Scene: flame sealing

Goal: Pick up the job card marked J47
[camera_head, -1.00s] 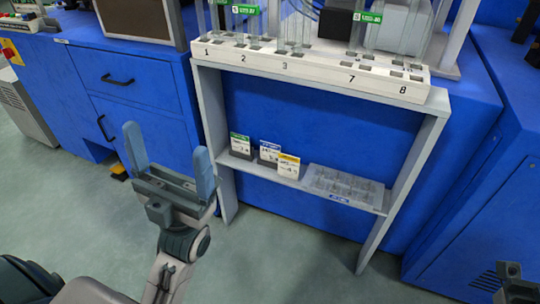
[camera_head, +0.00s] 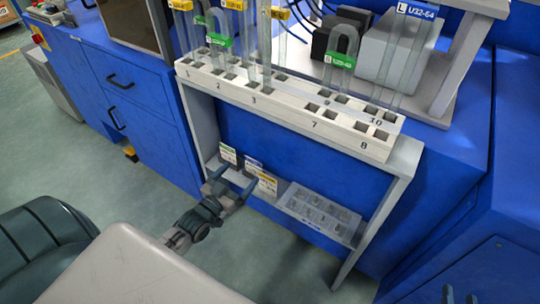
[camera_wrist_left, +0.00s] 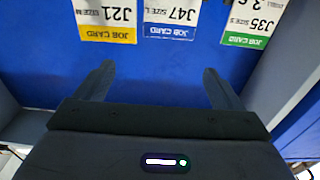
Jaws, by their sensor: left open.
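The J47 job card (camera_wrist_left: 172,18), white with a blue strip, appears upside down at the top of the left wrist view, between two other cards. In the head view its blue strip (camera_head: 253,163) shows in the middle of the row on the low shelf, partly hidden by my gripper. My left gripper (camera_head: 232,181) is open and empty in front of the cards. In the left wrist view its fingers (camera_wrist_left: 160,85) stand apart, with the J47 card beyond them and roughly centred. My right gripper's two fingertips (camera_head: 460,296) show apart at the bottom edge.
The yellow J21 card (camera_wrist_left: 106,20) and green J35 card (camera_wrist_left: 253,22) flank J47 closely. A clear tray (camera_head: 320,212) sits right of the cards. A numbered white rack (camera_head: 290,108) stands above the shelf, and a side post (camera_head: 375,225) bounds it at right.

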